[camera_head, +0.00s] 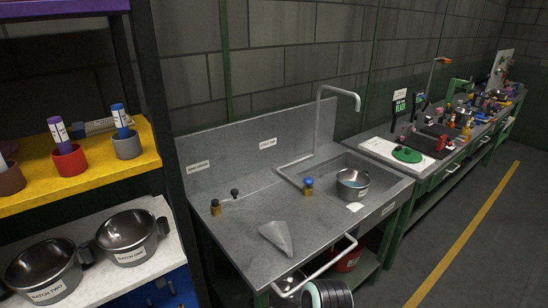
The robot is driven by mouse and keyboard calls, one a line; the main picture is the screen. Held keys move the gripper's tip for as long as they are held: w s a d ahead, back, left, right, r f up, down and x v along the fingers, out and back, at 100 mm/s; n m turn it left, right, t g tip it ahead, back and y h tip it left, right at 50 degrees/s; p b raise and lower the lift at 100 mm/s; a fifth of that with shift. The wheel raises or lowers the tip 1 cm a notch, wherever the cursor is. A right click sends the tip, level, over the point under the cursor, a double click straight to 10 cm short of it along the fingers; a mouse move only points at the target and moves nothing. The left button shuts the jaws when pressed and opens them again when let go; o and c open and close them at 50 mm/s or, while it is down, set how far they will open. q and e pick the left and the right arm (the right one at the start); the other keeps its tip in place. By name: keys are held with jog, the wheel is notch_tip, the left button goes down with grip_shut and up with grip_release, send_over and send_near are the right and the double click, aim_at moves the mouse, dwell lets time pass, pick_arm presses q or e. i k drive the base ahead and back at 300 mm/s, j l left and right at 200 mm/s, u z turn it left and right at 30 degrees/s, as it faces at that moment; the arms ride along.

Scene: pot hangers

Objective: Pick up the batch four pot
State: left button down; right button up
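A steel pot (352,185) stands at the sink on the right part of the metal counter. A small pale label shows on its side, too small to read. On the white shelf at the left, one steel pot (42,271) is labelled "BATCH TWO". Beside it, another steel pot (128,236) has a label that seems to read "BATCH ONE". No label reading "batch four" can be made out. Neither of my grippers is in view.
The metal sink counter (225,240) holds a clear cone (277,237), small brown bottles (308,187) and a curved tap (340,92). A yellow shelf (90,178) holds coloured cups. A cluttered bench (385,148) stands beyond. Open floor (500,240) lies at the right.

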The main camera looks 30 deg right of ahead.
aim_at(352, 185)
jog(key=z, duration=1.75)
